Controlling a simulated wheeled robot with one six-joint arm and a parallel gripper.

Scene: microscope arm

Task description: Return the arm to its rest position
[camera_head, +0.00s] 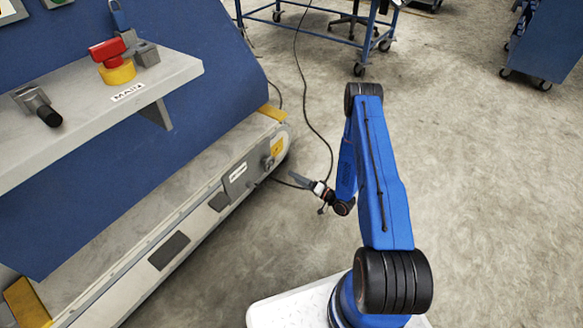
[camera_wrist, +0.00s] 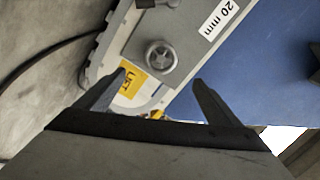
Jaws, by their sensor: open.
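My blue arm is folded, with its upper link raised and the wrist hanging low on the far side. My gripper (camera_head: 303,181) points left toward the end of the long grey machine base (camera_head: 210,204), apart from it in the head view. In the wrist view my gripper (camera_wrist: 160,78) shows two dark fingers spread wide with nothing held between them. Beyond the fingers are a round grey knob (camera_wrist: 160,57) and a yellow label (camera_wrist: 132,83). The knob is small in the head view (camera_head: 267,162).
A black cable (camera_head: 318,132) lies on the floor. A blue cart (camera_head: 545,40) stands far right. The right-hand floor is clear.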

